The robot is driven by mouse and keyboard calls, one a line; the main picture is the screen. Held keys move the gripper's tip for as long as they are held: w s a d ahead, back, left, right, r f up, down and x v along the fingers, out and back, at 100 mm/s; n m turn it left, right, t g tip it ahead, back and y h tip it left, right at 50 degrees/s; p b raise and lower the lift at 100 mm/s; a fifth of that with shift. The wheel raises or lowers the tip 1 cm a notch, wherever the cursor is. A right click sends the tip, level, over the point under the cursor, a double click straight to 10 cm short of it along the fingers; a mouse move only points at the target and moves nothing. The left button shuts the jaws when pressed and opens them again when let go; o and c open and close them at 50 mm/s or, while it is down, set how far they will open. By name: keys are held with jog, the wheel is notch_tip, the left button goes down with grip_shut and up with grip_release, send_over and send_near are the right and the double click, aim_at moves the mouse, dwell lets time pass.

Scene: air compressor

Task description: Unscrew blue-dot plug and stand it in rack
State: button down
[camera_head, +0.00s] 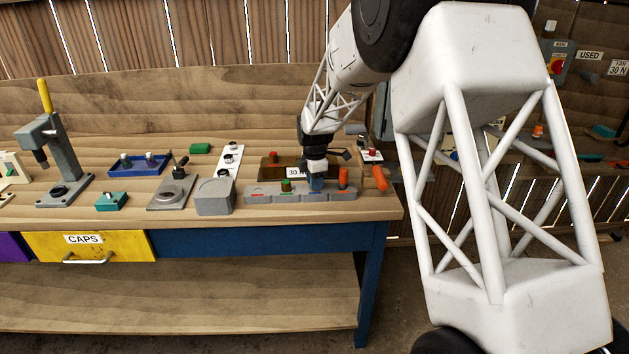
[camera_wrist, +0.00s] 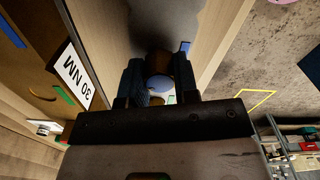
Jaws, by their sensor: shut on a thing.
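My gripper (camera_head: 316,186) points down at the right part of the grey rack (camera_head: 258,196), close over it. In the wrist view my gripper (camera_wrist: 159,88) is shut on the blue-dot plug (camera_wrist: 158,82), whose round blue top shows between the fingers with a brown body behind it. The fingers hide most of the plug, and I cannot tell whether it touches the rack. A green-topped plug (camera_head: 286,186) stands in the rack to the left of my gripper. The brown block (camera_head: 264,168) with a 30 NM label (camera_wrist: 74,78) is behind the rack, with a red-topped plug (camera_head: 273,156) on it.
An orange-red upright piece (camera_head: 343,176) stands at the rack's right end, close to my gripper. An orange handle (camera_head: 379,177) lies near the bench's right edge. A grey block (camera_head: 214,197) and a white strip (camera_head: 229,160) are to the left. Bare bench lies in front of the rack.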

jog(key=shift+f, duration=0.2)
jog(key=c, duration=0.8)
grip_release()
jog(key=shift+r, duration=0.1)
jog(key=shift+r, duration=2.4)
